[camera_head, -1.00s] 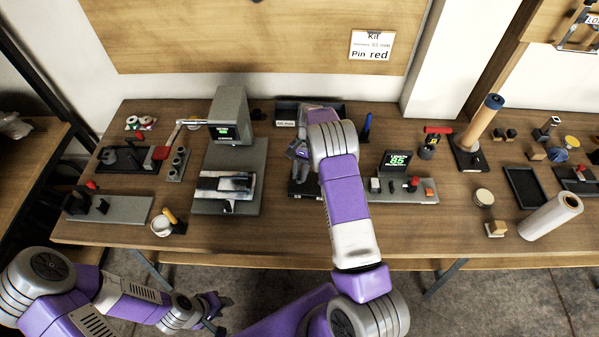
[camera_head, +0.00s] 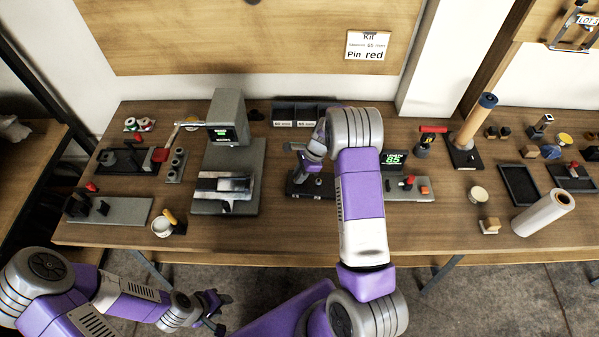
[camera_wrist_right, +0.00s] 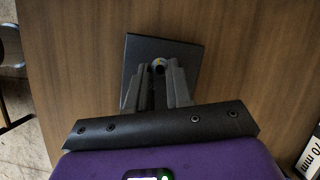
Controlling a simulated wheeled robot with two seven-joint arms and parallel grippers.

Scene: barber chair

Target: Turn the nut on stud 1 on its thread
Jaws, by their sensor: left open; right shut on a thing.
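A dark, flat base plate (camera_wrist_right: 150,48) lies on the bench under my right gripper, and it also shows in the head view (camera_head: 325,190). My right gripper (camera_wrist_right: 160,70) points down over this plate in the right wrist view. The thread is hidden between the fingers. In the head view my right arm covers part of the plate. My left gripper (camera_head: 213,308) is open and empty, low in front of the bench.
A grey press-like machine (camera_head: 228,125) stands left of the plate. Dark bins (camera_head: 292,113) are behind it. A grey fixture with a green display (camera_head: 393,160) is just right of my right arm. A white roll (camera_head: 545,213) lies further right. The bench's front edge is clear.

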